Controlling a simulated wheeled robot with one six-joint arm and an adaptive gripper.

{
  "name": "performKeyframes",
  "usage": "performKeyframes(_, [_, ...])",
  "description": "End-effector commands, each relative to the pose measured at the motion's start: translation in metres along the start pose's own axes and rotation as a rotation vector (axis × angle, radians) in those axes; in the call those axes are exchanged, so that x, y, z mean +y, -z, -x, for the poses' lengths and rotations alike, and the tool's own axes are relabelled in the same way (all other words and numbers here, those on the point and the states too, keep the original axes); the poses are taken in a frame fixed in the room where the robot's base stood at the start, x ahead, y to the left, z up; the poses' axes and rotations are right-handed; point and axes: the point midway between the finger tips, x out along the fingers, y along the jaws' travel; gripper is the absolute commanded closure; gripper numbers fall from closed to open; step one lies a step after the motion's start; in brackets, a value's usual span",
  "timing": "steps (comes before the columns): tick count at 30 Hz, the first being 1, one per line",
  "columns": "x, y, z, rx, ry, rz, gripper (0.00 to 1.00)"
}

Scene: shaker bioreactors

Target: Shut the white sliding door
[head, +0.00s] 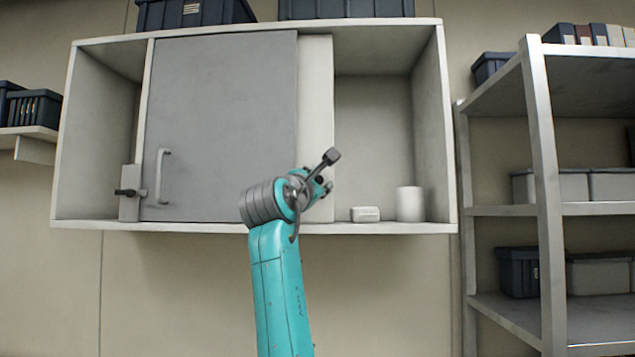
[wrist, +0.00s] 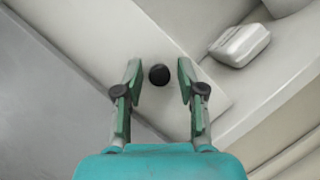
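The white sliding door (head: 315,90) is a pale panel in the wall cabinet, partly hidden behind the grey door (head: 225,100). Its right edge stands left of the open right-hand bay. In the wrist view the white panel (wrist: 190,105) carries a round black knob (wrist: 159,75). My gripper (wrist: 158,66) is open, with one finger on each side of the knob and a visible gap to both. I cannot tell how deep the fingers reach around it. In the head view my gripper (head: 320,182) is in front of the white door's lower part, and the knob is hard to make out.
A small white box (head: 365,214) and a white cylinder (head: 409,204) stand in the right bay. The grey door has a bar handle (head: 164,176), with a small latch block (head: 130,190) beside it. A metal shelf rack (head: 545,190) stands at right.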

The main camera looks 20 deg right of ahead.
Motion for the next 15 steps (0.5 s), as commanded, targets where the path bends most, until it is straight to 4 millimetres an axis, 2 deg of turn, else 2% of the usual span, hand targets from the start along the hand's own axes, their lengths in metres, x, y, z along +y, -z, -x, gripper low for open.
performKeyframes(1, [0.0, 0.0, 0.0001, 0.0, 0.0, 0.0, 0.8])
performKeyframes(3, [0.0, 0.0001, 0.0001, 0.0, 0.0, 0.0, 0.98])
performKeyframes(4, [0.0, 0.0001, 0.0002, 0.0, 0.0, 0.0, 1.0])
performKeyframes(11, [-0.0005, -0.0003, 0.0, 0.0, 0.0, 0.0, 1.0])
performKeyframes(15, [-0.0072, -0.0068, -0.0027, -0.002, 0.001, 0.0, 1.0])
